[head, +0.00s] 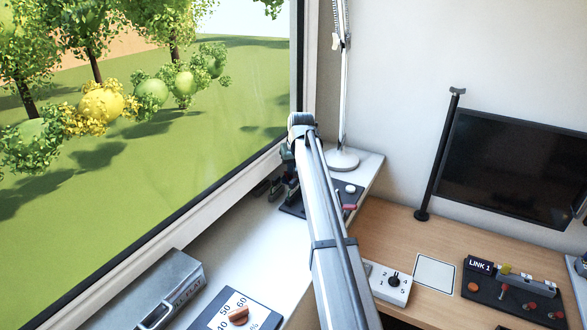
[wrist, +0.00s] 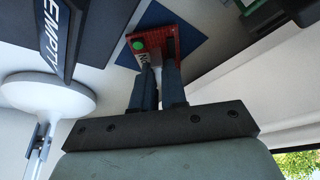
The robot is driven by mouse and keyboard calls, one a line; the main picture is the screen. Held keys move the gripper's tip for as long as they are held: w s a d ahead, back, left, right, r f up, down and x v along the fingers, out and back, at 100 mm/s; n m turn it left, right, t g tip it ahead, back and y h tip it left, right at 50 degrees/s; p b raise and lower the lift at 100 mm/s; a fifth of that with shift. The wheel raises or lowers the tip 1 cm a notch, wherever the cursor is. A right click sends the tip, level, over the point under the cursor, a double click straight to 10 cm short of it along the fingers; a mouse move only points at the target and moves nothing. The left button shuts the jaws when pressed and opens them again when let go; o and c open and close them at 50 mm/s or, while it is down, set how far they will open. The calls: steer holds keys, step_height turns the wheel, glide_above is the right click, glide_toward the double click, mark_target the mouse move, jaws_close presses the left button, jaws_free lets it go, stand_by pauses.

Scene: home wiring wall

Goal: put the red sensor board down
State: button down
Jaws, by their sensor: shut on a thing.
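The red sensor board (wrist: 161,37) shows in the wrist view, with a green round part on its face. My gripper (wrist: 156,70) is shut on the board, with its two dark fingers at the board's near side. A dark blue square patch (wrist: 156,13) lies behind the board on the pale surface. The board overlaps this patch in the picture; I cannot tell whether it touches it or hangs above it. In the head view the board is not clearly visible, and my arm covers part of the sill.
The white lamp base (wrist: 40,97) and a dark panel marked EMPTY (wrist: 62,25) are at the left in the wrist view. In the head view the lamp base (head: 342,160) stands near my arm's far end. A grey box (head: 160,290) and a dial panel (head: 237,312) sit at lower left.

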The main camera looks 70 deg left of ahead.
steer(key=shift+f, duration=0.3)
steer(key=c, duration=1.2)
jaws_free()
steer(key=shift+r, duration=0.1)
steer(key=v, duration=1.2)
steer(key=shift+r, duration=0.1)
